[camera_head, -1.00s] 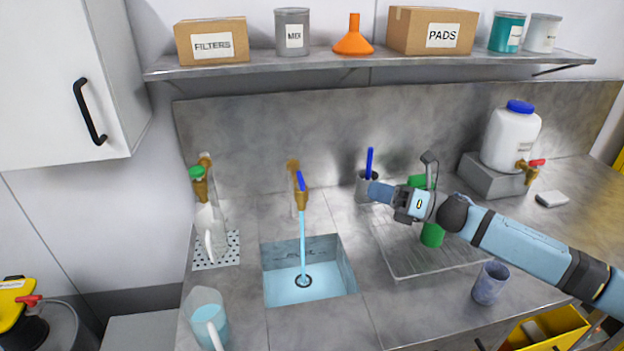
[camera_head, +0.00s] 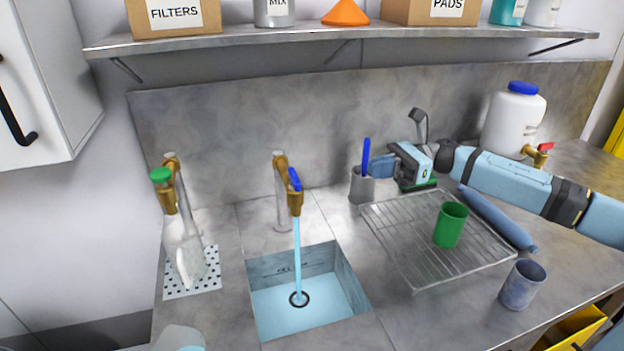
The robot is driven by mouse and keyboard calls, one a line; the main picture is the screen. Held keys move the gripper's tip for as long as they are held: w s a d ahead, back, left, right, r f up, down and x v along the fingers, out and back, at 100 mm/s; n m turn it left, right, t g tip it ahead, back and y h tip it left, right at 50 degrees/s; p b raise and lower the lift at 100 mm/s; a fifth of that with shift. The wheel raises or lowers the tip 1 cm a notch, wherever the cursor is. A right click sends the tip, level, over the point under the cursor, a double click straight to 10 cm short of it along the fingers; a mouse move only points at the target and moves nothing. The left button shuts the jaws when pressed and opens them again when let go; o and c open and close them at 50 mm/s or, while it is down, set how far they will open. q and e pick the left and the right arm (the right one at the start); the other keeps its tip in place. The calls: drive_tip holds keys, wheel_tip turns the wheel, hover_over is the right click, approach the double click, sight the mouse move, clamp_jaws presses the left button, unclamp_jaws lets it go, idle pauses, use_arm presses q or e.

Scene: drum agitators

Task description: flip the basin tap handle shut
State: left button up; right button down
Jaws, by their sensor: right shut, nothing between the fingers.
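The basin tap (camera_head: 295,204) is brass on a grey post behind the basin. Its blue handle (camera_head: 295,180) stands up, tilted, on top of the tap head. A stream of water (camera_head: 297,250) runs from the spout into the basin (camera_head: 349,276). My right gripper (camera_head: 374,167) is shut and empty, to the right of the tap and clear of its handle. It points left, beside the grey cup with a blue-handled tool; whether they touch I cannot tell. My left gripper is out of view.
A green-topped tap (camera_head: 168,195) stands left, a white container (camera_head: 513,125) right. A shelf (camera_head: 300,41) crosses above.

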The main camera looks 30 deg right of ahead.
sight(300, 181)
drive_tip(key=p+x, duration=0.4)
drive_tip(key=x, duration=1)
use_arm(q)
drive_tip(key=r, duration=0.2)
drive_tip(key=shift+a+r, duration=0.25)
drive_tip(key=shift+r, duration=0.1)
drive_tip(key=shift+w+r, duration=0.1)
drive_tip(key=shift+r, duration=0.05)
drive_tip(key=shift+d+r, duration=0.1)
use_arm(e)
drive_tip(key=shift+w+a+f, duration=0.1)
drive_tip(key=shift+w, duration=0.05)
